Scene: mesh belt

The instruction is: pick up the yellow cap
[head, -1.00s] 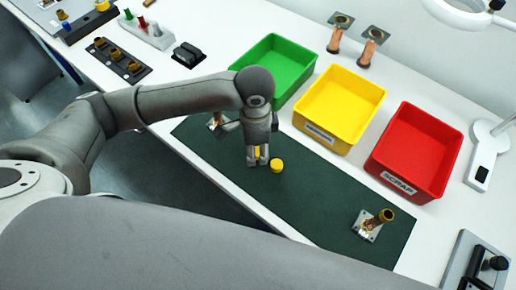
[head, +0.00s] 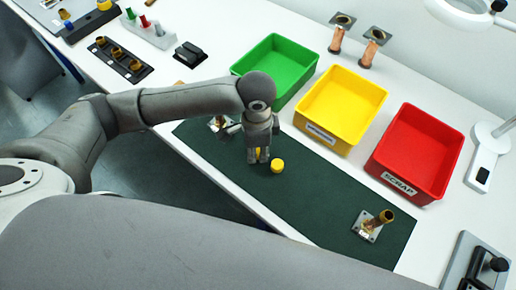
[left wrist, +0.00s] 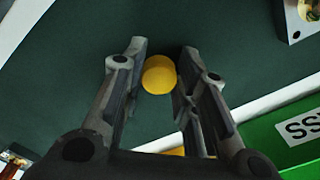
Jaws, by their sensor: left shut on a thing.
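My left gripper (head: 258,160) points down over the dark green mat (head: 310,205), its fingers shut on a yellow cap (head: 258,153). In the left wrist view the round yellow cap (left wrist: 159,75) sits between the fingertips (left wrist: 157,72). My right gripper is out of view.
Green (head: 297,50), yellow (head: 322,137) and red (head: 386,165) bins stand behind the mat. A metal plate with a brass fitting (head: 373,225) is at the mat's right end; another plate (head: 219,123) is at its left. The mat between is mostly clear.

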